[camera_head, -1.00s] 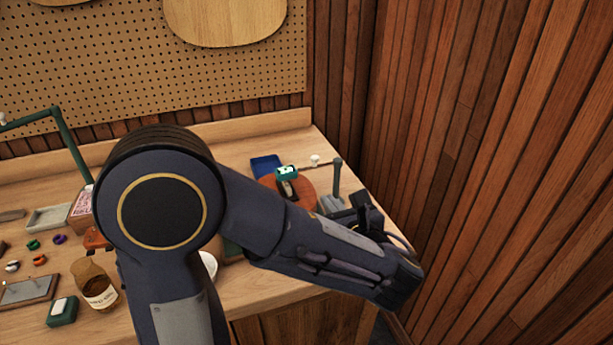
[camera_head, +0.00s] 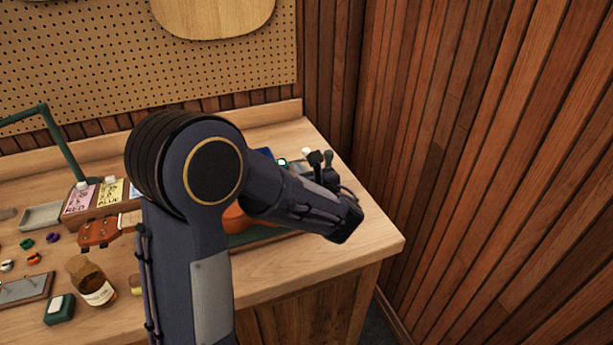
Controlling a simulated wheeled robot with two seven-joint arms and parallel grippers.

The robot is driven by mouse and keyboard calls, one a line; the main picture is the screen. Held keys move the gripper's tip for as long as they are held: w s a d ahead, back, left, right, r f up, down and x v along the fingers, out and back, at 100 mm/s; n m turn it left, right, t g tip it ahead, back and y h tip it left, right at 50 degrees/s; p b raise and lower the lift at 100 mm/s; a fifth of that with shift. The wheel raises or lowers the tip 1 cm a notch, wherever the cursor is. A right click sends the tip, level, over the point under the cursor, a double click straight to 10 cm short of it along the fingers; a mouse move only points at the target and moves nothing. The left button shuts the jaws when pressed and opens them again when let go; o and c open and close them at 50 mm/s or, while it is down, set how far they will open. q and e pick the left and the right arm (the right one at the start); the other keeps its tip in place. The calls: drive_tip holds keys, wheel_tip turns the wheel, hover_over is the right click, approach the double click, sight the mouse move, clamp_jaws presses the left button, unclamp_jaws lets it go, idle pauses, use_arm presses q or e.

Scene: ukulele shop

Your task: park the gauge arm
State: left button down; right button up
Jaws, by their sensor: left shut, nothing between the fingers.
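The gauge arm is mostly hidden behind my left gripper and forearm. Its white knob (camera_head: 306,152) shows just left of the fingers, at the right back of the bench. My left gripper (camera_head: 321,158) is shut and empty, with its dark fingers close to the knob. I cannot tell whether they touch the arm or its post. A small teal gauge with a lit face (camera_head: 283,162) shows just above my forearm. The orange ukulele body (camera_head: 235,219) lies partly hidden under my arm on a green mat (camera_head: 262,238). My right gripper is not in view.
The ukulele headstock (camera_head: 97,231) sticks out left of my arm. A brown glass jar (camera_head: 92,283), labelled bottles (camera_head: 80,197), a grey tray (camera_head: 42,216) and a green lamp (camera_head: 62,145) stand at left. The bench's right front corner is clear; a wood wall rises right of it.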

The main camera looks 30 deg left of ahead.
use_arm(q)
drive_tip(key=shift+w+a, duration=0.3)
drive_tip(key=shift+a, duration=0.05)
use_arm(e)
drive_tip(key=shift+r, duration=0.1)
use_arm(q)
drive_tip(key=shift+f, duration=0.1)
